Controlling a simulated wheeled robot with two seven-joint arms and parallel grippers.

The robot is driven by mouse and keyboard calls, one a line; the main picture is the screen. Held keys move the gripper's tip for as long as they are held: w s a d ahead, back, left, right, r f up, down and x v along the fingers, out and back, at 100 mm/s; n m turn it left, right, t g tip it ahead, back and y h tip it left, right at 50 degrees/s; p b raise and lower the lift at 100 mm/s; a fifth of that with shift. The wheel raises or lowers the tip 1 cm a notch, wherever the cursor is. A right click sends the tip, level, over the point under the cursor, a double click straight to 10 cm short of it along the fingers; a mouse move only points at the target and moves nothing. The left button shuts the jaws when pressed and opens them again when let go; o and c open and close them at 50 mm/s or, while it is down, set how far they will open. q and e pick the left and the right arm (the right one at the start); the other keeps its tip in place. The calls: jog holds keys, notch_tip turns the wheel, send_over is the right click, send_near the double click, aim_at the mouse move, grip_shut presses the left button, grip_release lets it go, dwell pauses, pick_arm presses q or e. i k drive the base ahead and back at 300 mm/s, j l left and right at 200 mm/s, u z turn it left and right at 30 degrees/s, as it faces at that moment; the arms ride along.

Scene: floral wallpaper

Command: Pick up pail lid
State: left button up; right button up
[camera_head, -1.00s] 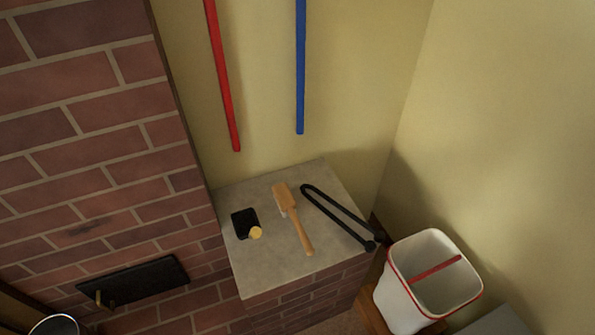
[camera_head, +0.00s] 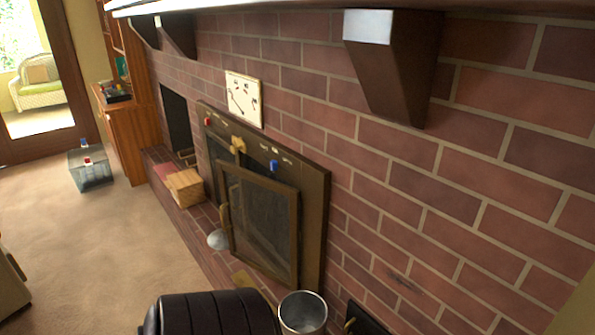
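A grey metal pail (camera_head: 303,312) stands at the bottom centre in the head view, its open top facing up. A pale round disc (camera_head: 218,240) lies low by the open fireplace door; it may be the pail lid, but I cannot tell for sure. Neither of my grippers is in view.
A black ribbed object (camera_head: 217,314) is left of the pail. A glass-fronted fireplace door (camera_head: 262,225) stands ajar above the brick hearth. A wooden box (camera_head: 185,187) sits on the hearth. A mantel bracket (camera_head: 393,65) juts from the wall. Carpet (camera_head: 100,245) at left is mostly clear.

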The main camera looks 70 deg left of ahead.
aim_at(218, 239)
jog(key=u, duration=2.05)
